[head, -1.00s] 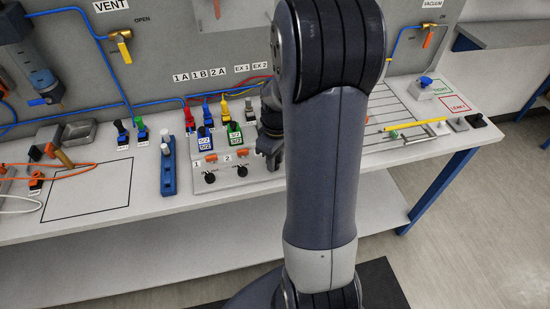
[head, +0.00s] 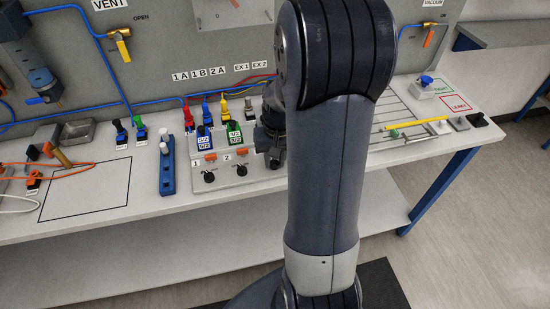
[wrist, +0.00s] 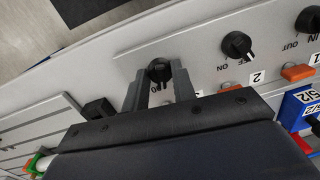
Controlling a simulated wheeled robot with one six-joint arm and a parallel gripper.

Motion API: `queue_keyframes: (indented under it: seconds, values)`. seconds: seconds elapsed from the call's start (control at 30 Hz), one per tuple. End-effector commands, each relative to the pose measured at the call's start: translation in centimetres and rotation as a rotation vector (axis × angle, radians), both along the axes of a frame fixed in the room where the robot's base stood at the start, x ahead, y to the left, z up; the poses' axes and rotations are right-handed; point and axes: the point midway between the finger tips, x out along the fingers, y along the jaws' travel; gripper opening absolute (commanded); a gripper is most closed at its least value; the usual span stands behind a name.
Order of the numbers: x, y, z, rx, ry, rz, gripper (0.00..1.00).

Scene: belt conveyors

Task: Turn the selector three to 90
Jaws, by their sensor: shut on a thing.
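Selector three (wrist: 159,70) is a round black knob with a pale pointer line, on the light panel in the wrist view. My gripper (wrist: 160,76) has one finger on each side of this knob and is shut on it. Part of a printed mark by the knob shows between the fingers; the rest is covered. In the head view my gripper (head: 273,156) is at the right end of the selector row and hides selector three. Selector two (wrist: 237,46) and selector one (wrist: 308,20) are similar black knobs, standing free to the right in the wrist view.
Orange parts, one of them here (wrist: 297,73), sit by the selectors. A blue valve block (head: 205,143) and a green one (head: 235,138) stand behind them. A yellow rod (head: 411,125) lies to the right.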

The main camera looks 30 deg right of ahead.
Motion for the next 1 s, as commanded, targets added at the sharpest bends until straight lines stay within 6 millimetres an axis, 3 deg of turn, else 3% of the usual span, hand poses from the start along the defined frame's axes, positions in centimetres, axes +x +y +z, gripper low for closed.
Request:
queue_keyframes:
  seconds: [0.43, 1.0]
  values:
    - [0.02, 0.04, 0.06, -0.001, -0.002, -0.249, 0.03]
    - [0.03, 0.04, 0.07, 0.0, -0.003, -0.293, 0.03]
